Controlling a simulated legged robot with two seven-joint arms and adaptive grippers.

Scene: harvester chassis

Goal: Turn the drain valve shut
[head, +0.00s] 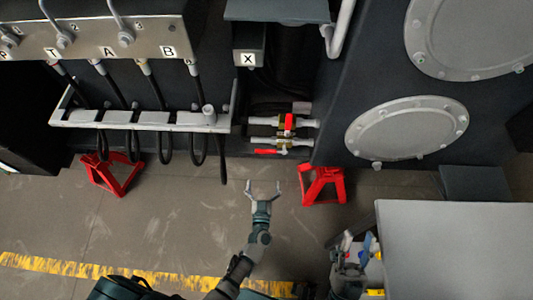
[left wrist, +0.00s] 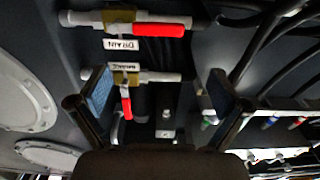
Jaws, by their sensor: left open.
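The drain valve shows in the left wrist view with a DRAIN label, a brass body and a red lever (left wrist: 158,29) lying along its pipe. In the head view its red lever (head: 268,152) is on the lower of two pipes. A second valve sits beside it; its red lever (head: 290,122) stands across the pipe, also in the left wrist view (left wrist: 126,108). My left gripper (head: 263,186) is open and empty, apart from both valves; its blue-padded fingers (left wrist: 162,95) frame the left wrist view. My right gripper (head: 354,250) is partly hidden beside the grey table; its jaws are unclear.
Red stands (head: 322,185) are on the floor under the chassis. A hose rack (head: 140,120) with hanging black hoses is left of the valves. Round cover plates (head: 405,128) are to the right. A grey table (head: 460,250) fills the lower right. Open floor lies at left.

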